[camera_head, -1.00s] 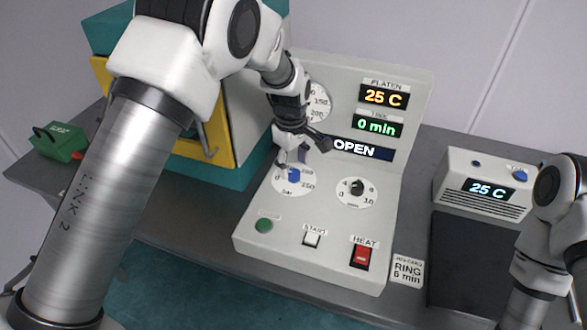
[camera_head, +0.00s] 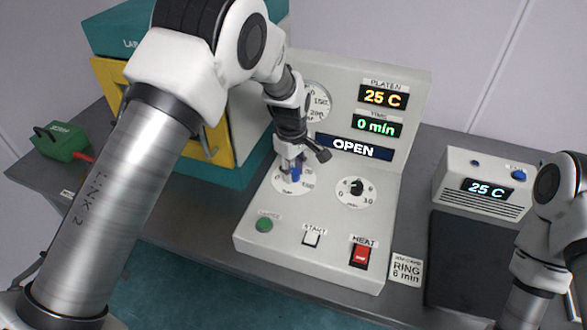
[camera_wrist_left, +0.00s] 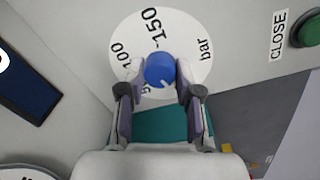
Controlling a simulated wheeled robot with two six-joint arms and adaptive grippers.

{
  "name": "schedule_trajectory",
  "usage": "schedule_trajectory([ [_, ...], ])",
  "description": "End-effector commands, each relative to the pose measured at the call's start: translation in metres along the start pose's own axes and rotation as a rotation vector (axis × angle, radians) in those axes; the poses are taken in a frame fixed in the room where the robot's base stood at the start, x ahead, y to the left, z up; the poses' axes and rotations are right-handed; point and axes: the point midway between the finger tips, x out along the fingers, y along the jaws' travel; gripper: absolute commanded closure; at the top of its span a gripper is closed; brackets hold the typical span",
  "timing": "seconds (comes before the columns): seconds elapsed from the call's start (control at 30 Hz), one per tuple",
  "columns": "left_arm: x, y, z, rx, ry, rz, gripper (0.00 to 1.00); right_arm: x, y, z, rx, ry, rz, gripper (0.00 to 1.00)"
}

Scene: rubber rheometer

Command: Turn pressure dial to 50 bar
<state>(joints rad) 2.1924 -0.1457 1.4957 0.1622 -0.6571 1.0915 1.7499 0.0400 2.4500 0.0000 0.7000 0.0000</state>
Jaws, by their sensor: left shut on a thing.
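The pressure dial is a blue knob (camera_wrist_left: 160,70) on a round white scale (camera_wrist_left: 190,40) marked in bar. In the left wrist view, 100 and 150 are readable and a number near 50 is partly covered. A pale pointer mark shows on the knob's lower edge. My left gripper (camera_wrist_left: 152,88) is shut on the knob, one finger on each side. In the head view the gripper (camera_head: 291,166) reaches down onto the blue knob (camera_head: 296,172) and hides part of the scale. My right arm shows at the right edge, but its gripper is out of view.
The grey control panel (camera_head: 333,220) also has a time dial (camera_head: 357,192), a green close button (camera_head: 264,225), a white start button (camera_head: 311,238) and a red heat switch (camera_head: 361,256). Displays read 25 C, 0 min and OPEN. A white heater box (camera_head: 484,188) stands at right.

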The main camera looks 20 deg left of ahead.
Motion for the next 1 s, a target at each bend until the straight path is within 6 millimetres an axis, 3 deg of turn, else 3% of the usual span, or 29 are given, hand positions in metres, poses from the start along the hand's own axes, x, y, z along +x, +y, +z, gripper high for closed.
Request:
schedule_trajectory([
  [0.37,0.000,-0.001,0.000,0.203,-0.011,-0.004,1.00,-0.010,0.000,0.000,0.000,0.000,0.000,1.00],
  [1.0,0.002,-0.001,0.000,0.802,-0.039,-0.005,1.00,-0.028,0.000,0.000,0.000,0.000,0.000,1.00],
])
